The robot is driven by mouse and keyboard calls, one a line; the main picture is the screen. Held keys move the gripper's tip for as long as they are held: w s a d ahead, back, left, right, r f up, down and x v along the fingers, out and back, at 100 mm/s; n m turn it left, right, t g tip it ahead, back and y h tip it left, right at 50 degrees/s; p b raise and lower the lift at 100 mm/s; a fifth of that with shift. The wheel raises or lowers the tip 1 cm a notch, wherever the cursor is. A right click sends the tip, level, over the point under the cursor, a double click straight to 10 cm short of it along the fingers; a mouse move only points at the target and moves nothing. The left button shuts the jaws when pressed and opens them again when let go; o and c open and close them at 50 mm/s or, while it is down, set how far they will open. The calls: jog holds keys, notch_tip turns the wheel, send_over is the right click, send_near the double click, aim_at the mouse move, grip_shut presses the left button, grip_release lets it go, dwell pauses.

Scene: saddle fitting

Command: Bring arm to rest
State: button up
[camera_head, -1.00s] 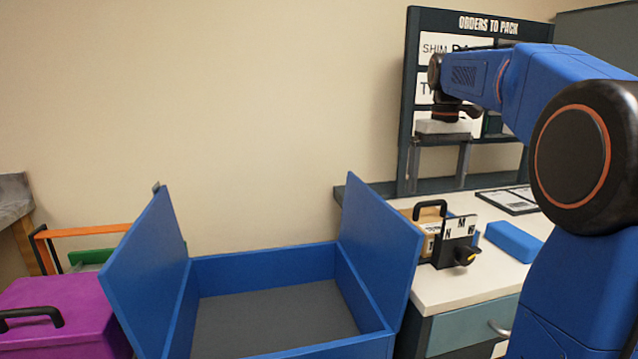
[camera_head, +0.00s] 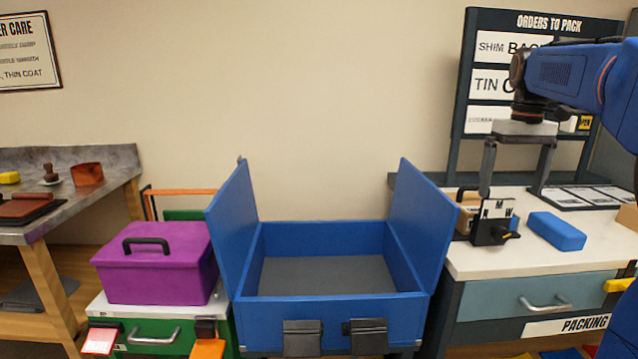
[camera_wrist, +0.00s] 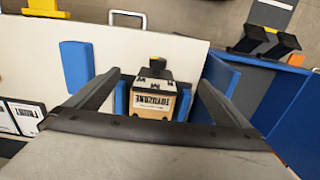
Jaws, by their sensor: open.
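My blue arm reaches in from the right in the head view. My gripper (camera_head: 514,190) points down with its two fingers spread wide, open and empty, above the white packing table (camera_head: 485,262). In the wrist view my gripper (camera_wrist: 150,100) shows a finger at each side of a cardboard box with printed lettering (camera_wrist: 153,103). The box is below the fingers; contact cannot be told. In the head view the box (camera_head: 466,197) is partly hidden behind a black holder with letter cards (camera_head: 492,222).
An open blue crate (camera_head: 335,312) with raised flaps stands left of the packing table. A blue block (camera_head: 556,231) lies on the table. A purple toolbox (camera_head: 155,262) sits on a green cabinet at left. The orders board (camera_head: 467,90) rises behind the table.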

jog(key=s+a+f+t, duration=0.1)
jog(key=s+a+f, duration=0.45)
jog(key=s, duration=0.25)
jog(key=s+a+f+t, duration=0.2)
jog(key=s+a+f, duration=0.3)
jog(key=s, duration=0.4)
jog(key=s+a+f+t, duration=0.1)
jog(key=s+a+f, duration=0.4)
jog(key=s+f, duration=0.7)
jog(key=shift+s+a+f+t, duration=0.15)
jog(key=shift+f+t, duration=0.25)
dwell(0.5)
